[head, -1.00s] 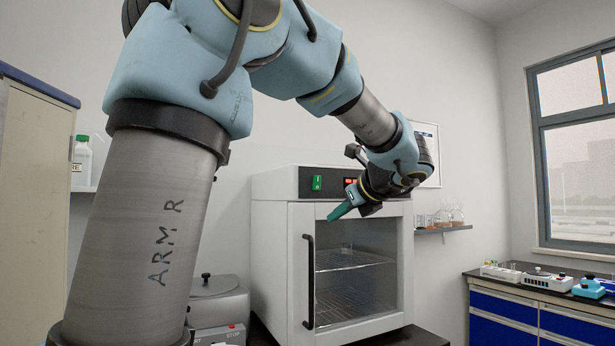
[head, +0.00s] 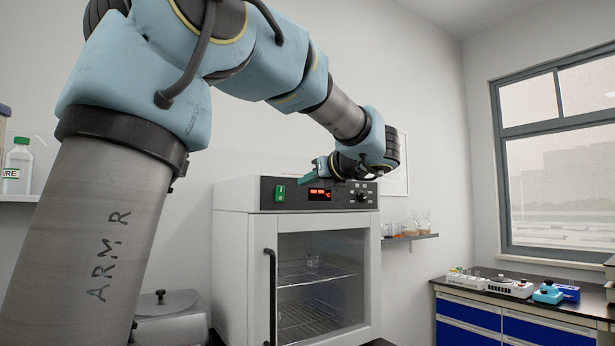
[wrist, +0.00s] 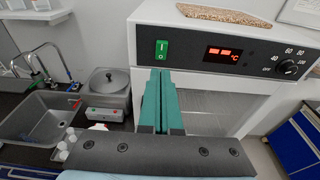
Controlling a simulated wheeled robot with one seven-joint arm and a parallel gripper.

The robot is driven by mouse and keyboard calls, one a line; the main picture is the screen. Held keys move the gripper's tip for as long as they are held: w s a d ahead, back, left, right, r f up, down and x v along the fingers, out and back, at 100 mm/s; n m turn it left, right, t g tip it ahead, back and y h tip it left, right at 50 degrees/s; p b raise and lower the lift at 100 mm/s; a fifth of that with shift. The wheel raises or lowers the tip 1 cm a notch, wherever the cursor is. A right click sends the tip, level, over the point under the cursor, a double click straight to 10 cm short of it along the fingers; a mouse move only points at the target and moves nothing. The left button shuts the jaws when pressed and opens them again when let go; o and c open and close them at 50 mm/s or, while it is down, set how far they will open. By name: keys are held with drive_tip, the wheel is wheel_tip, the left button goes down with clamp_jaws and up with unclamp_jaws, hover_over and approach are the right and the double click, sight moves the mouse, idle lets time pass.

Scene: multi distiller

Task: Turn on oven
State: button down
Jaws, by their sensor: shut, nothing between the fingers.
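The oven (head: 231,232) is a white box with a glass door, a black handle and a dark control panel along its top front. Its green switch (head: 280,193) is at the left of the panel, with a red display (head: 319,194) and a round knob (head: 362,197) to the right. My gripper (head: 304,182) is in front of the upper panel in the head view. In the wrist view, my gripper (wrist: 163,78) has its green fingers together and empty, pointing just below the green switch (wrist: 162,48). I cannot tell whether the fingertips touch the panel.
A lidded steel device (wrist: 107,82) and a sink (wrist: 45,120) are left of the oven. A shelf with glassware (head: 410,236) is on the wall to the right. A blue-drawer bench (head: 520,325) stands further right.

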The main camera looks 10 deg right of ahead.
drive_tip(key=p, duration=0.4)
approach(278, 185)
drive_tip(key=x, duration=0.5)
drive_tip(key=shift+f, duration=0.4)
drive_tip(key=shift+w+a+r, duration=0.2)
drive_tip(key=shift+w+r, duration=0.05)
drive_tip(key=shift+w, duration=0.25)
